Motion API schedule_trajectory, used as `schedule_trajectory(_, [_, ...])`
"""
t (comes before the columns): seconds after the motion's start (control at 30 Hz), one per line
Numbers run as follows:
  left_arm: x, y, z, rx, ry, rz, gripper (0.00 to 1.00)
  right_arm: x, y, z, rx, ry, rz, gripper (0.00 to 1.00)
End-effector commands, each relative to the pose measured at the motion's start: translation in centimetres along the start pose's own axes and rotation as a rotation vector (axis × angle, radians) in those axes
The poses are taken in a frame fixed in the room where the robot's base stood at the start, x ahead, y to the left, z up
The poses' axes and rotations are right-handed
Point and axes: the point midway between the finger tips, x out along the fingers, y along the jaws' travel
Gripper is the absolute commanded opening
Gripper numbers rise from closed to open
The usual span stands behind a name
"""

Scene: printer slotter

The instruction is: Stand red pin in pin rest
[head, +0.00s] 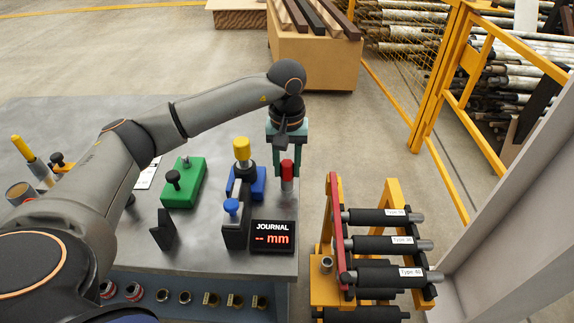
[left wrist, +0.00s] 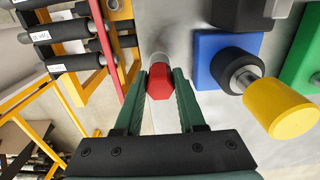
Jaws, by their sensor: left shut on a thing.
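The red pin (head: 287,170) has a red head and a grey shank. My left gripper (head: 287,160) is shut on its red head and holds it roughly upright at the table's right edge. In the left wrist view the red head (left wrist: 159,82) sits between the green fingertips (left wrist: 160,88), with the grey shank beyond. I cannot tell whether its lower end touches anything. No part is clearly marked as the pin rest. A small metal socket (head: 326,264) sits on the yellow roller stand to the right. My right gripper is not in view.
Left of the pin stand a blue block (head: 259,183) with a yellow-capped post (head: 241,150) and a green block (head: 184,182). A JOURNAL display (head: 273,236) is at the front edge. The stand (head: 390,190) carries several black rollers. Floor shows between table and stand.

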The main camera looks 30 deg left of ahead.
Motion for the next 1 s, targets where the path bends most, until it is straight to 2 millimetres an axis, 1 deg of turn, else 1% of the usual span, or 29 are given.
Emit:
schedule_trajectory(0.13, [0.1, 0.0, 0.0, 0.000, 0.000, 0.000, 0.00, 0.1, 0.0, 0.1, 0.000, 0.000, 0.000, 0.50])
schedule_trajectory(0.17, [0.1, 0.0, 0.0, 0.000, 0.000, 0.000, 0.40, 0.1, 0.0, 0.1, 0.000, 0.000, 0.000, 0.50])
schedule_trajectory(0.47, [0.1, 0.0, 0.0, 0.000, 0.000, 0.000, 0.74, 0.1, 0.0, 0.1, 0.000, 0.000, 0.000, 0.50])
schedule_trajectory(0.8, [0.1, 0.0, 0.0, 0.000, 0.000, 0.000, 0.74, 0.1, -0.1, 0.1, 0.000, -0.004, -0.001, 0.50])
schedule_trajectory(0.87, [-0.6, 0.1, -0.1, 0.000, 0.002, 0.002, 0.74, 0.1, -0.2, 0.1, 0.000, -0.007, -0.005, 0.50])
schedule_trajectory(0.97, [-2.4, 0.1, -0.1, 0.000, 0.005, 0.003, 0.74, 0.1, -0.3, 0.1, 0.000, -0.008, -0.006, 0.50])
schedule_trajectory(1.0, [-3.3, 0.1, -0.1, 0.000, 0.005, 0.004, 0.74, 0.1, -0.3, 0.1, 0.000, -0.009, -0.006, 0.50])
